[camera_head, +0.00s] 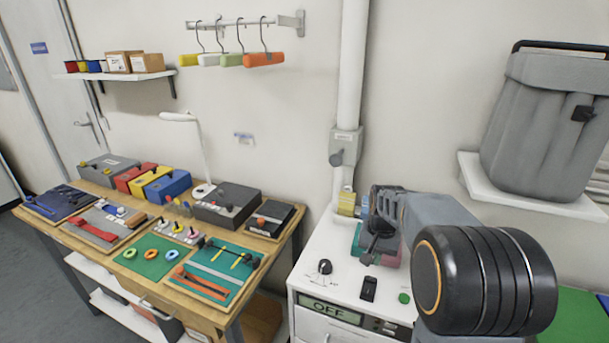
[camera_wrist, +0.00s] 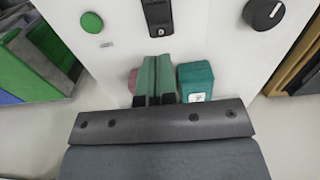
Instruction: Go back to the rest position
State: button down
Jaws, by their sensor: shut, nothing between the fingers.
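My gripper (camera_head: 372,257) is over the top of the white cabinet, behind its controls. In the wrist view its two green fingers (camera_wrist: 157,62) are together with nothing between them. A teal block (camera_wrist: 197,82) with a white label stands beside the fingers, apart from them. A pink thing (camera_wrist: 132,81) shows partly behind the fingers. My arm hides part of the cabinet top in the head view.
The white cabinet (camera_head: 335,255) has a knob (camera_head: 325,267), a black switch (camera_head: 369,288), a green button (camera_head: 404,298) and a display reading OFF (camera_head: 331,312). A crowded wooden table (camera_head: 135,290) stands left. A grey bin (camera_head: 545,125) sits on a wall shelf at right.

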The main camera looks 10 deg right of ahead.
aim_at(371, 289)
jog(key=s, duration=0.1)
jog(key=s+f+n, duration=0.1)
jog(key=a, duration=0.1)
jog(key=shift+s+f+n, duration=0.25)
jog(key=shift+s+n, duration=0.05)
jog(key=shift+s, duration=0.1)
jog(key=s+a+r+n+t, duration=0.2)
jog(key=s+a+r, duration=0.1)
jog(key=s, duration=0.3)
jog(key=s+a+r+n+t, duration=0.2)
jog(key=s+a+r, duration=0.1)
jog(key=s, duration=0.4)
jog(key=shift+a, duration=0.9)
jog(key=shift+s, duration=0.1)
